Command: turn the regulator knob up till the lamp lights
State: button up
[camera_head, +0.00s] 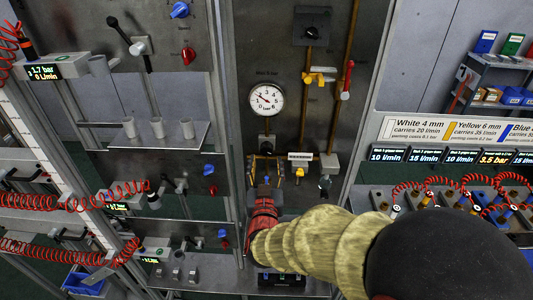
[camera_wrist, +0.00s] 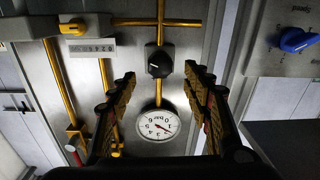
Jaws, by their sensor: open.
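A black knob (camera_wrist: 160,62) with a pale pointer mark sits on the grey panel, next to a round white gauge (camera_wrist: 158,125) that appears upside down in the wrist view. My gripper (camera_wrist: 160,75) is open and empty, with a finger on either side of the knob's line; contact is not visible. My gripper (camera_head: 266,178) is in front of the panel. I cannot identify a lit lamp.
Brass pipes with a yellow valve handle (camera_head: 318,77) and a red lever (camera_head: 347,80) run right of the gauge. A black square fitting (camera_head: 312,26) is above. A shelf with cups (camera_head: 157,134) stands left. Red coiled hoses (camera_head: 455,185) lie right.

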aim_at(266, 152)
jog(key=w, duration=0.5)
jog(key=shift+w, duration=0.4)
jog(key=shift+c, duration=1.4)
jog(key=c, duration=0.9)
